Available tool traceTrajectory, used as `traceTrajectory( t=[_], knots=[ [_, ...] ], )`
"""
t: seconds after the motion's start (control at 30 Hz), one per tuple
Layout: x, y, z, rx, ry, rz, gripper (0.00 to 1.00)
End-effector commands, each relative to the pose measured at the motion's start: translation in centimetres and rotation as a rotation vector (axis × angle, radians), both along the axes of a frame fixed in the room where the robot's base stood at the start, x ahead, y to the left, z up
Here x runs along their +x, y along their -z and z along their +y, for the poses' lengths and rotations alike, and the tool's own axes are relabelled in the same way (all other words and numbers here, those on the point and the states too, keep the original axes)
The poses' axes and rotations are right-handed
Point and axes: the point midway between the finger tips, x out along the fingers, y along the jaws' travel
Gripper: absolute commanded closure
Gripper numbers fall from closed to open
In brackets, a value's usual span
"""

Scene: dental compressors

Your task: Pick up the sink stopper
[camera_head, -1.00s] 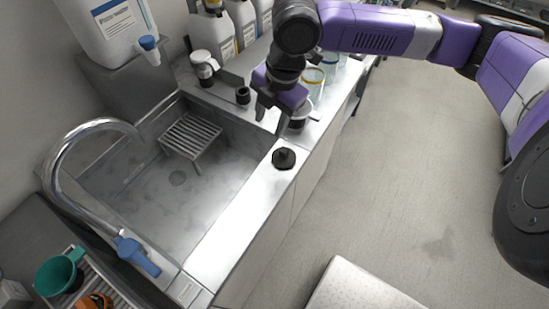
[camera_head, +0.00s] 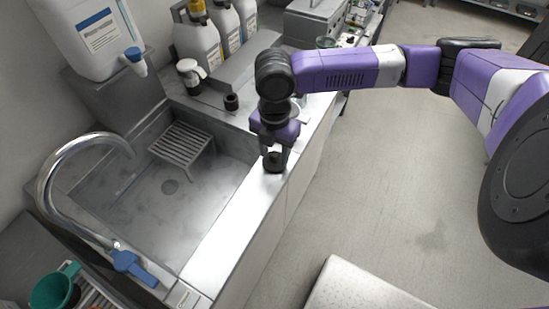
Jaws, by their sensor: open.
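The sink stopper (camera_head: 273,167) is a small black round piece on the metal counter edge, right of the sink basin. My gripper (camera_head: 275,158) points down directly over it, with its fingers around or just above the stopper's upper part. The gripper is open. The fingers hide much of the stopper's top, and I cannot tell whether they touch it.
The sink basin (camera_head: 130,208) with a metal rack (camera_head: 182,142) lies to the left. A curved faucet (camera_head: 50,180) with a blue handle stands at front left. A small black cup (camera_head: 231,102) and several bottles stand behind. The counter strip in front of the stopper is clear.

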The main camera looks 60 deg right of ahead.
Motion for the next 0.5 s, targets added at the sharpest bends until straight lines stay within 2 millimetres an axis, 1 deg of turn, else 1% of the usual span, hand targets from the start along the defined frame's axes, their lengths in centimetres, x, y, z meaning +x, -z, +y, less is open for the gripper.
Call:
traceTrajectory(
  t=[0.2, 0.23, 0.43, 0.47, 0.5],
  knots=[
    [0.02, 0.15, -0.03, 0.0, 0.0, -0.001, 0.55],
    [0.02, 0.15, -0.03, 0.0, 0.0, -0.001, 0.56],
    [0.02, 0.13, -0.03, 0.0, 0.0, -0.001, 0.96],
    [0.02, 0.13, -0.03, 0.0, 0.0, -0.001, 1.0],
    [0.02, 0.13, -0.03, 0.0, 0.0, -0.001, 1.0]
  ],
)
